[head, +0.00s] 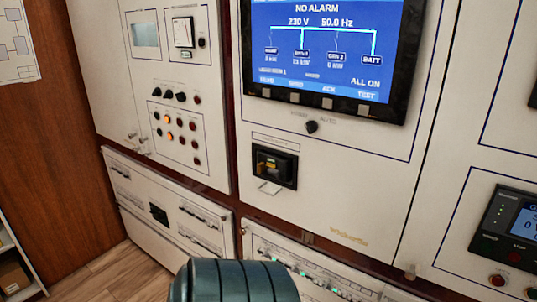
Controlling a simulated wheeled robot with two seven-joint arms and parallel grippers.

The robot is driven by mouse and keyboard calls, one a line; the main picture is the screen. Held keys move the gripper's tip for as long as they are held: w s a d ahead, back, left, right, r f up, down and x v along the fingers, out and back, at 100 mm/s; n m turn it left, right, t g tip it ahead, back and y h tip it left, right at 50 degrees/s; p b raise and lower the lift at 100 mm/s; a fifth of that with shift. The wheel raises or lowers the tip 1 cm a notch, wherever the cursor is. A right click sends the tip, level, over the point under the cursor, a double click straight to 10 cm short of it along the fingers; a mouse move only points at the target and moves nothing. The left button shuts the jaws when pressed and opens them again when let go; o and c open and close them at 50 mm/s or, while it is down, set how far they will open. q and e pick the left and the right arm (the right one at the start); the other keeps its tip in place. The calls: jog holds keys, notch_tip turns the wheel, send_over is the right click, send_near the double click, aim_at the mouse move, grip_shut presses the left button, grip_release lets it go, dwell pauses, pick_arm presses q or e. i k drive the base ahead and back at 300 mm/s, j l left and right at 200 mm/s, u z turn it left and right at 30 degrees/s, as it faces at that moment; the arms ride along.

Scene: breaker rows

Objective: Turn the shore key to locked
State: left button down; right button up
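I cannot pick out a part clearly marked as the shore key. Neither gripper shows. A dark green ribbed arm part of mine is at the bottom centre and hides part of the lower panel.
A screen (323,50) reads NO ALARM. The left panel (217,150) has several knobs and lamps. Lower panels (130,172) hold rows of breakers. A controller (512,227) is at the right edge. Wooden floor (140,272) shows at lower left, beside a shelf (12,262).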

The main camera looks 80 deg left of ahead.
aim_at(262, 166)
jog(key=u, duration=0.5)
jog(key=l+u, duration=0.15)
jog(key=u, duration=0.8)
jog(key=l+u, duration=0.15)
jog(key=u, duration=0.8)
jog(key=k, duration=0.05)
